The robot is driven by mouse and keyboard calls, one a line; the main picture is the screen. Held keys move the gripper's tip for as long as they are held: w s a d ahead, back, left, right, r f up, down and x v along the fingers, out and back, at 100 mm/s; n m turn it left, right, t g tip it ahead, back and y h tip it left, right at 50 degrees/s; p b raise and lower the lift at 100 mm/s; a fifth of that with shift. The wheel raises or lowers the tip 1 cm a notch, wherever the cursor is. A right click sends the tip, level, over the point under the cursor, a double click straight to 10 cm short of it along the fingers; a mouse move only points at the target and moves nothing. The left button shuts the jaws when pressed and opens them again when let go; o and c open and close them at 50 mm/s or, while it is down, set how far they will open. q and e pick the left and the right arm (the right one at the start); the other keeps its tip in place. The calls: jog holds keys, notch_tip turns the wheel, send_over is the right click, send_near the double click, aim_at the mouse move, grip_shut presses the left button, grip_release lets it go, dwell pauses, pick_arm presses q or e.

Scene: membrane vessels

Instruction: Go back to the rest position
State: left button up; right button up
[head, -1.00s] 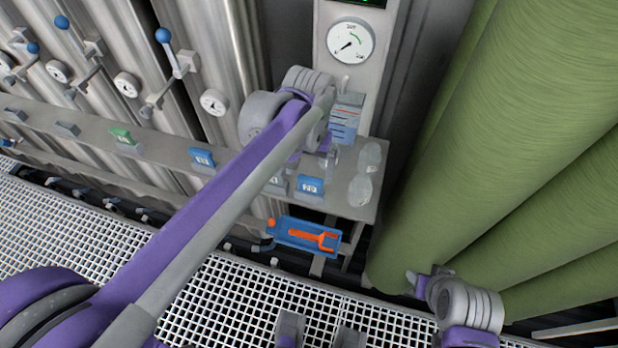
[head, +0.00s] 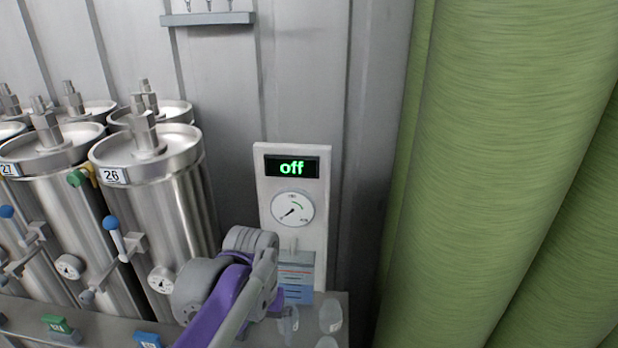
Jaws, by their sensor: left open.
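My left arm comes up from the bottom edge, with its grey and purple wrist in front of the panel. My left gripper (head: 277,300) is at the wrist's right side, low beside the blue and grey box on the panel; its fingers are small and partly hidden, with nothing seen held. My right gripper is out of view.
Steel vessels (head: 190,215) stand at the left, two labelled 26 and 27, with blue-handled valves (head: 112,223). Large green cylinders (head: 500,150) fill the right. Clear containers (head: 330,315) stand on the shelf below the panel. A small rack (head: 207,19) hangs on the wall above.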

pick_arm(q)
jog(key=s+a+f+t+p, duration=0.2)
jog(key=s+a, duration=0.1)
jog(key=s, duration=0.3)
jog(key=s+a+f+t+p, duration=0.3)
jog(key=s, duration=0.4)
jog(key=shift+a+f, duration=0.2)
jog(key=shift+f, duration=0.15)
jog(key=shift+c, duration=0.2)
